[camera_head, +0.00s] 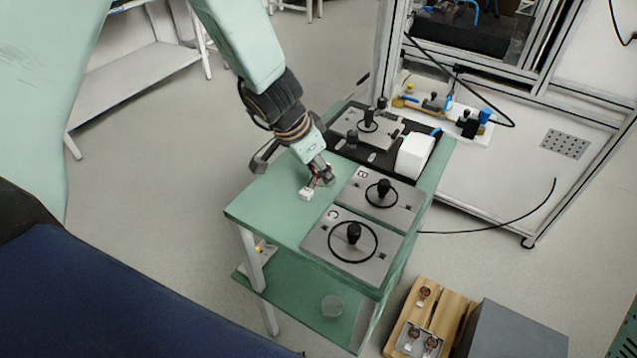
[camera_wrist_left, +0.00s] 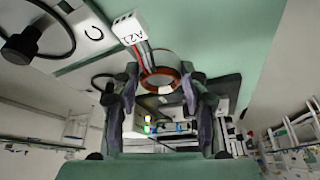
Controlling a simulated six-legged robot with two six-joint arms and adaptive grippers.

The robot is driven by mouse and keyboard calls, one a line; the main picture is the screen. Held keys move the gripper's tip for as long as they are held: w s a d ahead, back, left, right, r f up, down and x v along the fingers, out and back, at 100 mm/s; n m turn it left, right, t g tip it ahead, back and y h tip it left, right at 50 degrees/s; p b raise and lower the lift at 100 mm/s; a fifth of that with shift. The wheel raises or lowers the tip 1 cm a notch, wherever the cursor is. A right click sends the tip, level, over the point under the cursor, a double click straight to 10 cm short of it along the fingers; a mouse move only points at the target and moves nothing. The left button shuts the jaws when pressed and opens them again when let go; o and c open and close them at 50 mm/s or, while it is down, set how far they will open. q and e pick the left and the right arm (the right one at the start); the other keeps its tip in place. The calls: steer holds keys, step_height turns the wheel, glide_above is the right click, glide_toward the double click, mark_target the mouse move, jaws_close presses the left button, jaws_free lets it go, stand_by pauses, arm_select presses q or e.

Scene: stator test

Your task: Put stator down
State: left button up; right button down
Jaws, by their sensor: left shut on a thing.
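My left gripper (camera_head: 322,174) is low over the green table (camera_head: 262,208), left of the plate marked B. It is shut on the stator, whose white connector (camera_head: 306,193) shows just below and left of the fingertips. In the left wrist view the stator's copper-coloured ring (camera_wrist_left: 160,76) sits between the two fingers (camera_wrist_left: 164,90). Its wires run to the white connector labelled A21 (camera_wrist_left: 128,27). I cannot tell whether the stator touches the table. My right gripper is not in view.
Plates B (camera_head: 380,196) and C (camera_head: 353,245), with black knobs and rings, lie along the table's right side. A black fixture (camera_head: 345,145) and white box (camera_head: 415,155) stand behind. Wooden holders (camera_head: 405,330) with several stators stand lower right. The table's left front part is clear.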

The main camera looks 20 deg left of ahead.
mark_target(316, 176)
arm_select(q)
steer(key=shift+a+f+b, duration=0.1)
steer(key=shift+f+b, duration=0.3)
steer(key=shift+f, duration=0.85)
steer(key=shift+w+d+f+b, duration=0.1)
steer(key=shift+d+f+b, duration=0.15)
steer(key=shift+d+b, duration=0.1)
steer(key=shift+a, duration=0.25)
steer(key=shift+d+f, duration=0.1)
steer(key=shift+f, duration=0.05)
steer(key=o, duration=1.3)
steer(key=shift+d, duration=0.1)
steer(key=shift+o, duration=0.4)
